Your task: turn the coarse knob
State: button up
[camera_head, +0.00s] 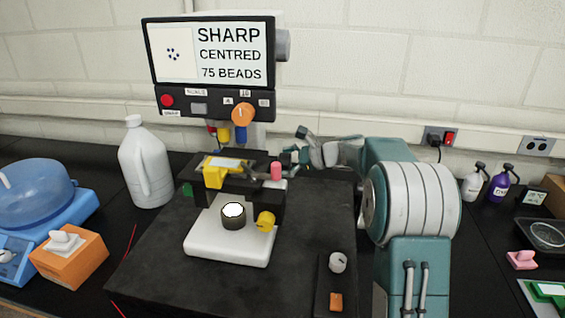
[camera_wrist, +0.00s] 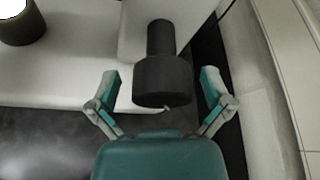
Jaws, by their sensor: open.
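In the wrist view a dark cylindrical knob (camera_wrist: 163,82) on a narrower dark shaft sticks out from a pale body. It carries no readable label, but it looks like the coarse knob. My gripper (camera_wrist: 159,76) is open, with one finger on each side of the knob and gaps showing on both sides. In the head view my gripper (camera_head: 296,148) is at the right of the microscope (camera_head: 228,243), behind a pink-topped part (camera_head: 277,170). The dark knob cannot be made out there. A yellow knob (camera_head: 265,221) shows low on the microscope's right.
A monitor (camera_head: 208,52) reads "SHARP CENTRED 75 BEADS", with an orange knob (camera_head: 242,114) below. A white jug (camera_head: 146,165) stands left, near an orange box (camera_head: 69,257). A grey knob (camera_head: 338,262) sits front right.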

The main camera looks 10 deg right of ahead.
jog(key=shift+d, duration=0.55)
jog(key=c, duration=0.4)
jog(key=shift+a, duration=0.3)
jog(key=c, duration=0.7)
jog(key=shift+o, duration=0.2)
jog(key=shift+r+n+t, duration=0.1)
jog(key=shift+n+t, duration=0.5)
jog(key=shift+n, duration=0.3)
